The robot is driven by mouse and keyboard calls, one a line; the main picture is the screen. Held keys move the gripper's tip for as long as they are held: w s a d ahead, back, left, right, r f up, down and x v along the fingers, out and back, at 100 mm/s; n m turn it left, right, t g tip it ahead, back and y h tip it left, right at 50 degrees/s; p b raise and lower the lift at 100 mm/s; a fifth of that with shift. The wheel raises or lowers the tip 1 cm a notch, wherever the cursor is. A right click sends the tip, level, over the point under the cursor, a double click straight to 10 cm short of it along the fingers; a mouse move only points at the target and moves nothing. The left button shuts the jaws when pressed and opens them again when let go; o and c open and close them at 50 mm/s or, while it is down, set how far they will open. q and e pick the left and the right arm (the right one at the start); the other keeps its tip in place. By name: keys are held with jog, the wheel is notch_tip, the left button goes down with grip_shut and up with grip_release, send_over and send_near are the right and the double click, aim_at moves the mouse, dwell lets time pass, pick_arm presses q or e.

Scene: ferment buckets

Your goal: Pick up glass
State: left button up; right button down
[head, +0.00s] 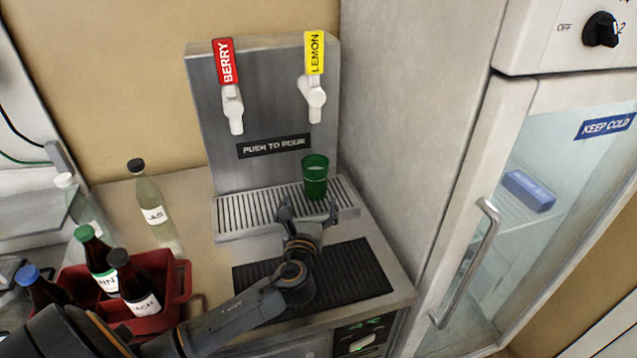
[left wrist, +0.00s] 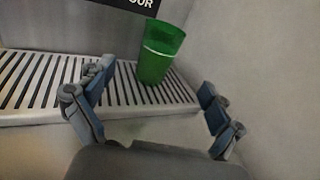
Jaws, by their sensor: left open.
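A green glass (head: 315,178) stands upright on the metal drip tray (head: 230,222), below the yellow lemon tap. It also shows in the left wrist view (left wrist: 158,52), near the far edge between my fingers. My left gripper (head: 308,212) is open and empty, just in front of the glass and the tray's front edge. Its two fingers (left wrist: 155,112) are spread apart in the left wrist view, with the glass beyond them and apart from them. My right gripper is in neither view.
The dispenser (head: 265,110) has a berry tap (head: 232,108) and a lemon tap (head: 312,97). A black mat (head: 350,278) lies in front of the tray. A red crate (head: 178,282) with bottles stands left, beside a clear bottle (head: 153,210). A fridge (head: 480,260) is at right.

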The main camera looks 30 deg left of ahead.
aim_at(314, 174)
pick_arm(q)
jog(key=shift+m, duration=0.3)
jog(key=x, duration=0.3)
jog(key=r+p+x, duration=0.1)
jog(key=x, duration=0.2)
jog(key=shift+w+r, duration=0.2)
jog(key=shift+w, duration=0.1)
jog(key=shift+w+a+r, duration=0.15)
jog(key=shift+w+a, duration=0.2)
jog(key=shift+w, duration=0.2)
jog(key=shift+w+a+r, duration=0.15)
jog(key=shift+w+a, duration=0.2)
jog(key=shift+w, duration=0.25)
jog(key=x, duration=0.3)
jog(key=shift+w+a+f+p, duration=0.1)
jog(key=shift+w+p, duration=0.05)
jog(key=shift+p, duration=0.2)
jog(key=shift+w, duration=0.2)
jog(key=shift+c, duration=0.3)
jog(key=c, duration=1.8)
jog(key=shift+c, duration=0.4)
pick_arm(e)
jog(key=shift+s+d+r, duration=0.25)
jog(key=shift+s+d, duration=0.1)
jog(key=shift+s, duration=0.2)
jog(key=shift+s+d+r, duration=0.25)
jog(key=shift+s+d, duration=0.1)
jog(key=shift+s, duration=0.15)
pick_arm(q)
jog(key=shift+a, duration=0.1)
